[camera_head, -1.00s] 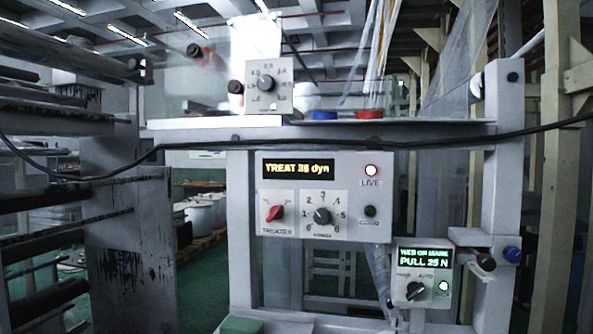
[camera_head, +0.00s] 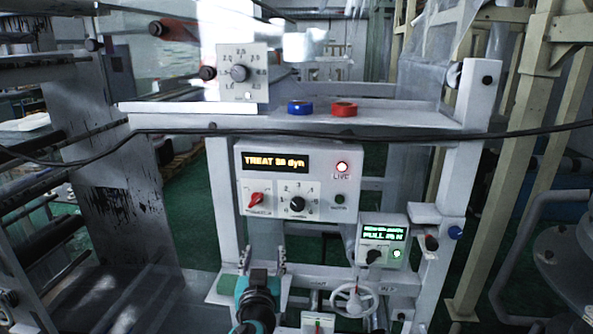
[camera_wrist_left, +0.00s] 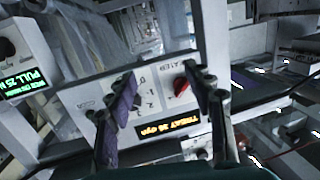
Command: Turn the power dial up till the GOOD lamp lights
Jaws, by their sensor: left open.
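The treater panel (camera_head: 225,180) faces me and its display (camera_head: 275,162) reads TREAT with a dyn value, 36 or 38. The black power dial (camera_head: 297,204) sits on a white numbered scale, its pointer too small to read. The GOOD lamp (camera_head: 339,198) is dark green and unlit. My left gripper (camera_head: 262,258) is open, empty and below the panel. In the left wrist view its fingers (camera_wrist_left: 165,84) stand before the panel, with the red treater switch (camera_wrist_left: 181,87) showing between them.
A web-break box (camera_head: 382,241) with a green lit display sits lower right of the panel. A handwheel (camera_head: 354,300) is below it. A shelf (camera_head: 180,108) above holds a blue roll (camera_head: 299,107) and a red roll (camera_head: 343,109). A black cable crosses above the panel.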

